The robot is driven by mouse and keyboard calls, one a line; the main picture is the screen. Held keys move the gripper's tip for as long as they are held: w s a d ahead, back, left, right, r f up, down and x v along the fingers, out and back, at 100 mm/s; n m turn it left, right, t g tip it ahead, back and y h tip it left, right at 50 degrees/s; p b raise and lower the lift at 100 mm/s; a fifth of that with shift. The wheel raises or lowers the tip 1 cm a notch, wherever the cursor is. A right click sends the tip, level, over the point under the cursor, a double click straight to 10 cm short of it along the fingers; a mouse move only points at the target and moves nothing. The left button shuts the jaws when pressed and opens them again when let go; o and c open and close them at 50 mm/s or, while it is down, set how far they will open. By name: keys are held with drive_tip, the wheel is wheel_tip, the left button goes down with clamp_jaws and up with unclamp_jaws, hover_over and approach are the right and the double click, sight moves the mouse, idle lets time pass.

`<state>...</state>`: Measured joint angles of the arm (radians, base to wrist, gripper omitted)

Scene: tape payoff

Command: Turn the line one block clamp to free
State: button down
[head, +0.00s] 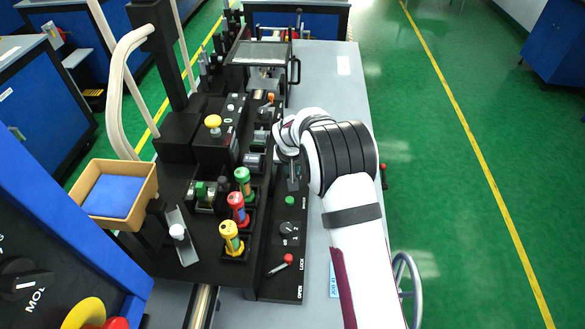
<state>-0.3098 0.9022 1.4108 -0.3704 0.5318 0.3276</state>
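My arm reaches in from the lower right over the black machine deck. My gripper (292,178) points down at the deck's right part, near dark cylindrical fittings (256,160). Its fingers are small and dark, and I cannot tell whether they are open or shut. I cannot make out which part is the line one block clamp; part of the deck by the gripper is hidden by my arm. A red-tipped lever (281,264) sits on the front right panel between LOCK and OPEN markings. A black rotary knob (287,228) is above it.
Green (243,178), red (238,207) and yellow (231,238) spools stand upright left of the panel. A yellow mushroom button (213,122) tops a black box. A wooden tray (117,190) with a blue pad is left. A framed cover (260,54) stands behind.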

drive_tip(key=shift+m, duration=0.3)
idle(0.4)
drive_tip(key=c, duration=0.9)
unclamp_jaws()
drive_tip(key=v, duration=1.5)
drive_tip(key=shift+s+a+r, duration=0.1)
drive_tip(key=shift+a+r, duration=0.1)
drive_tip(key=shift+r, duration=0.2)
